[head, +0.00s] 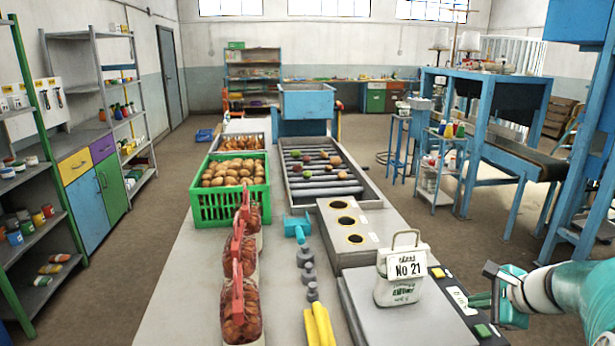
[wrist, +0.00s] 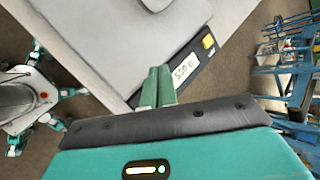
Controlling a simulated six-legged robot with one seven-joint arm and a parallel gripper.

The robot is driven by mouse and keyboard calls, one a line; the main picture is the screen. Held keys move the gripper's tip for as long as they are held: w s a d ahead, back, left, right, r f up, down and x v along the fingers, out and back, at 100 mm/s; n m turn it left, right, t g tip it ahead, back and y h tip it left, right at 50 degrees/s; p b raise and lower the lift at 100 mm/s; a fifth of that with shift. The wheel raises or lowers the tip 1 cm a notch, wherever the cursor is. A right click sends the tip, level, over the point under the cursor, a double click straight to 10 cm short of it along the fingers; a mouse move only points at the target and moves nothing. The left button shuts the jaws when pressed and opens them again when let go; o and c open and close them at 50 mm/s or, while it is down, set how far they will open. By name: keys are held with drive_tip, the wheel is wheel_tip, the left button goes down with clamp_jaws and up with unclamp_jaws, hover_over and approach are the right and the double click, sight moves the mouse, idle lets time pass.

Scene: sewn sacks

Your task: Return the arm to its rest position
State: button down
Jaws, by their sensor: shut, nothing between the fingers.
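My gripper (head: 482,299) is at the lower right of the head view, just beyond the right edge of the bench, beside the scale. Its green fingers also show in the wrist view (wrist: 158,88), together and with nothing between them. My teal and white arm (head: 570,288) reaches in from the right edge of the head view. A white sack (head: 400,285) with a "No 21" tag stands upright on the scale's grey plate (head: 365,318), apart from my gripper. The scale display (wrist: 186,72) reads about 5.20 in the wrist view.
The long bench (head: 185,285) holds a green crate (head: 230,207) of potatoes, a roller tray (head: 325,190), a grey box with holes (head: 350,222), several netted sacks (head: 240,310) and yellow bars (head: 318,325). A blue frame (head: 480,145) stands at right. Floor is clear between.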

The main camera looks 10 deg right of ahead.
drive_tip(key=s+a+r+n+g, duration=0.25)
drive_tip(key=a+n, duration=0.35)
drive_tip(key=a, duration=0.5)
drive_tip(key=s+a+r+n+h, duration=0.2)
drive_tip(key=s+a+n, duration=1.1)
drive_tip(key=a+n, duration=0.2)
drive_tip(key=shift+a+n+h, duration=0.25)
drive_tip(key=shift+n+h, duration=0.05)
drive_tip(key=shift+n, duration=0.1)
